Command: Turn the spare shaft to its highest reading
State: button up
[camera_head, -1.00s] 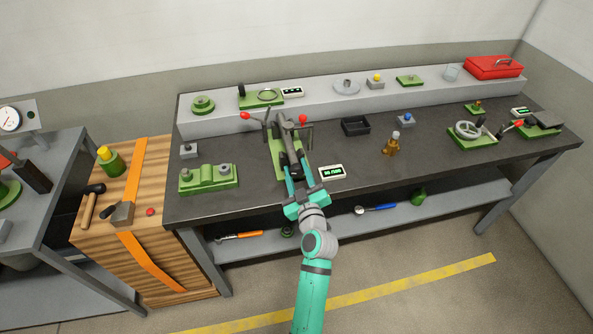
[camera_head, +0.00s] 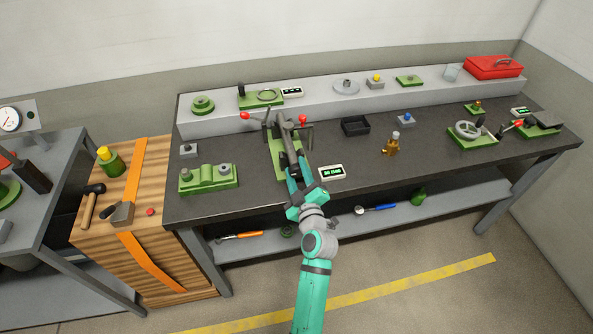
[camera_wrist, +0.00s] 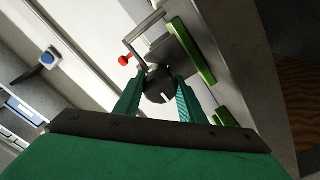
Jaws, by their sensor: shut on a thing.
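The dark shaft (camera_head: 290,160) lies in a fixture with a green base (camera_head: 279,170) and red-knobbed levers (camera_head: 303,118) on the bench. Its near end faces me as a dark round knob with a white mark (camera_wrist: 158,84) in the wrist view. My gripper (camera_head: 298,172) is shut on that end, one teal finger on each side; it also shows in the wrist view (camera_wrist: 157,92). A small white readout (camera_head: 332,172) with lit green characters stands just right of the fixture; its text is too small to read. The shaft's far part is partly hidden.
A green block fixture (camera_head: 208,178) stands to the left on the bench. A black tray (camera_head: 355,126) and an amber bottle (camera_head: 391,145) stand to the right. A grey raised shelf (camera_head: 330,100) runs along the back. The bench front between bottle and handwheel is clear.

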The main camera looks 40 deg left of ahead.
jog(key=shift+s+a+f, duration=0.1)
jog(key=shift+f, duration=0.1)
jog(key=o, duration=1)
jog(key=shift+o, duration=0.2)
jog(key=shift+r, duration=0.1)
jog(key=v, duration=1.1)
